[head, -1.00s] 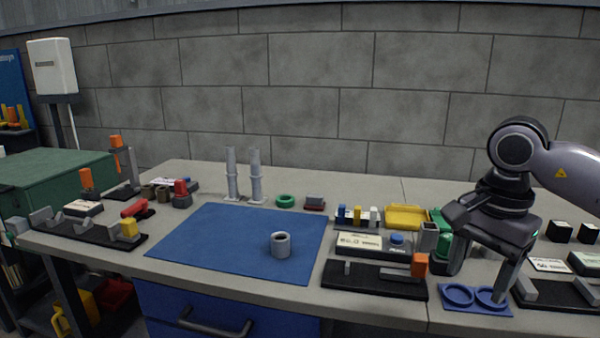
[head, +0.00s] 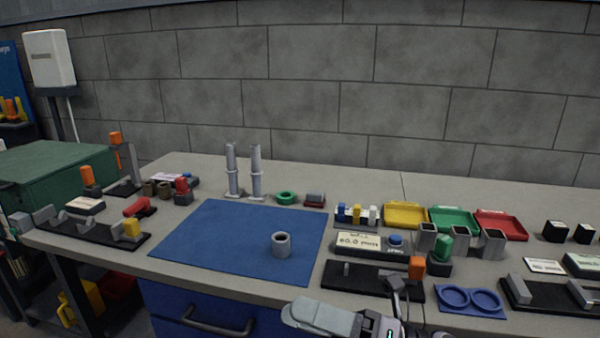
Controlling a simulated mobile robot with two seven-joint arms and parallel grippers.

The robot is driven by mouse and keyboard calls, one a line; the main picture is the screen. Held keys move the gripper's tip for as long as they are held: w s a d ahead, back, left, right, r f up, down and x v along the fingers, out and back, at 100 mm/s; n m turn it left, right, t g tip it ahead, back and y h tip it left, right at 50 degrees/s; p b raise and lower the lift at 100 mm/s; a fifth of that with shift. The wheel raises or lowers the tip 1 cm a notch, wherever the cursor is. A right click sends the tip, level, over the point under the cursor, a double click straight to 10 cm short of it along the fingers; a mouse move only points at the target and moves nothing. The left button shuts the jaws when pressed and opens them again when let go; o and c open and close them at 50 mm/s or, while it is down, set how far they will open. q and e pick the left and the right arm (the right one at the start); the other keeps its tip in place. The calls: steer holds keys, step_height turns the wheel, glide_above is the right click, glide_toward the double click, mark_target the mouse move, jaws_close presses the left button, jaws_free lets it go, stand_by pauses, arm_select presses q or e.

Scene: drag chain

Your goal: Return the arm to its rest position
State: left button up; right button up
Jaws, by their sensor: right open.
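My right gripper (head: 396,292) is low at the bottom edge of the head view, partly cut off. It is in front of the black fixture with the orange block (head: 416,267) and overlaps its front edge in the picture. It is open, and I see nothing held in it. A pale grey link of mine shows just left of it. My left gripper is not in view. A short grey hollow cylinder (head: 281,244) stands upright on the blue mat (head: 217,240), apart from the gripper.
A blue tray with two round recesses (head: 470,311) lies right of the gripper. Yellow (head: 405,205), green (head: 453,211) and red (head: 501,226) bins stand behind. Two grey posts (head: 255,172) rise behind the mat. Most of the mat is bare.

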steer(key=w+d+f+m+t+h+p, duration=0.1)
steer(key=d+f+m+t+h, duration=0.5)
steer(key=m, duration=0.7)
steer(key=w+d+f+m+t+h+p, duration=0.15)
steer(key=d+f+m+t+h, duration=0.35)
steer(key=m+t, duration=0.5)
steer(key=s+d+f+m+g+h, duration=0.4)
steer(key=s+f+m, duration=0.3)
steer(key=f, duration=0.2)
steer(key=s+d+f+m+g+h, duration=0.4)
steer(key=s+f+m, duration=0.3)
steer(key=f+m, duration=0.1)
steer(key=shift+d+f+g+h+p, duration=0.15)
steer(key=shift+f+g+h+p, duration=0.2)
steer(key=shift+f, duration=0.3)
